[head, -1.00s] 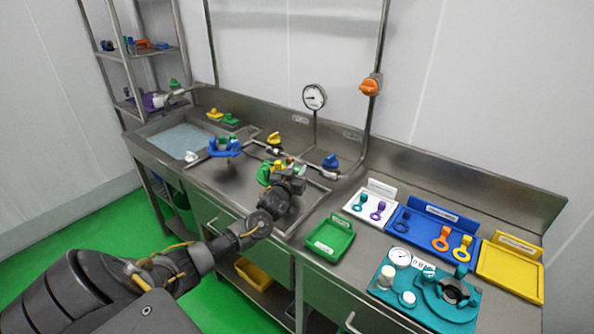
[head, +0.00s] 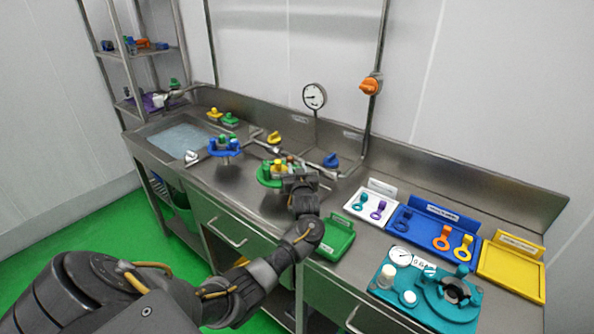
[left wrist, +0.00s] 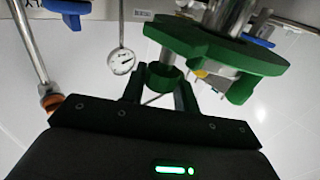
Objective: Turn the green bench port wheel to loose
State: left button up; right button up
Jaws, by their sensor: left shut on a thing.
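The green bench port wheel (head: 266,180) stands on the steel bench, with small coloured pieces at its top. In the left wrist view its green rim (left wrist: 215,48) fills the upper right, around a metal stem. My left gripper (head: 300,180) is at the right side of the wheel and hides part of it. In the left wrist view my left gripper (left wrist: 160,90) is shut on a round green handle knob (left wrist: 164,75) under the rim. The wheel's markings are not readable. My right gripper is in neither view.
A blue port wheel (head: 225,147) stands to the left near the sink (head: 180,140). A yellow valve (head: 274,137) and a blue valve (head: 331,160) sit behind. A green tray (head: 332,238) lies close to my left arm. A teal gauge plate (head: 385,297) is at the right.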

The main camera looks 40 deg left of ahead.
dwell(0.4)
pick_arm(q)
jog(key=o, duration=1)
jog(key=shift+c, duration=0.2)
jog(key=b+v, duration=0.1)
jog(key=v, duration=0.9)
jog(key=shift+s+d, duration=0.2)
jog(key=shift+d, duration=0.15)
